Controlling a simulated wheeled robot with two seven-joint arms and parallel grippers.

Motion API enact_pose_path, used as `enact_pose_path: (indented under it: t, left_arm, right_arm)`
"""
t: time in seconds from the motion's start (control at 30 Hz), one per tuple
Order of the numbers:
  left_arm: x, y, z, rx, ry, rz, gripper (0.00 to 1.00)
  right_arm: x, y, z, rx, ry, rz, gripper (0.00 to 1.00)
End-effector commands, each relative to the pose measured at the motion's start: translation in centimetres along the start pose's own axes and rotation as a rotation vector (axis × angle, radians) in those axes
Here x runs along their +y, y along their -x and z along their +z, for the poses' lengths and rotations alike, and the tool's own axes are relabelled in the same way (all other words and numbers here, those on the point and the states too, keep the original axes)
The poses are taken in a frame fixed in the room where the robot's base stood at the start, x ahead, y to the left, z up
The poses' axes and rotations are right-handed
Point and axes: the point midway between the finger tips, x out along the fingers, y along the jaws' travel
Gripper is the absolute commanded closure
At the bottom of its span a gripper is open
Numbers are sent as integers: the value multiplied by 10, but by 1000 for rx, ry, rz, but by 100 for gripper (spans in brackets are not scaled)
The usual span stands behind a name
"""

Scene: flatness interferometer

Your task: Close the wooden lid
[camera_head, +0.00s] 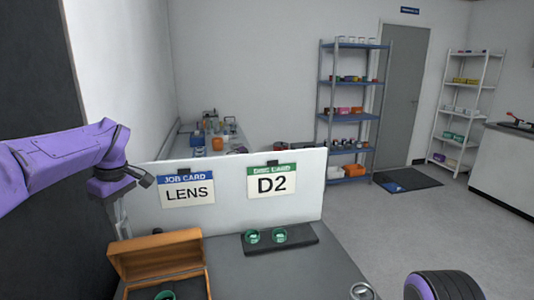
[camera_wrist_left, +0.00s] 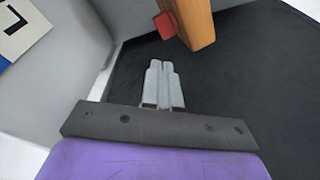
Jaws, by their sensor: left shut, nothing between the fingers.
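The wooden box (camera_head: 192,288) stands at the front left of the grey table, cut off by the lower edge of the head view. Its wooden lid (camera_head: 160,256) is raised, standing up at the back of the box. My left gripper (camera_head: 123,232) points down just left of and behind the lid, apart from it. In the left wrist view, the shut, empty fingers (camera_wrist_left: 162,66) are below a wooden edge of the lid (camera_wrist_left: 195,18), which has a red piece (camera_wrist_left: 166,25) on it.
A white panel with a LENS job card (camera_head: 188,190) and a D2 disc card (camera_head: 271,183) stands behind the box. A dark tray (camera_head: 302,244) with two green rings lies right of the box. A green item (camera_head: 165,296) shows inside the box. The table between is clear.

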Motion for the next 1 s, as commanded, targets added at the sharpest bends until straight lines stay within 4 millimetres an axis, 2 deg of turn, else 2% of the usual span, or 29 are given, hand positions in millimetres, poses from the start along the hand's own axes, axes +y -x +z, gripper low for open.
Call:
enact_pose_path:
  t: [1.0]
  left_arm:
    - [0,-25,5,0,0,-1,100]
  right_arm:
    - [-1,-9,4,0,0,0,57]
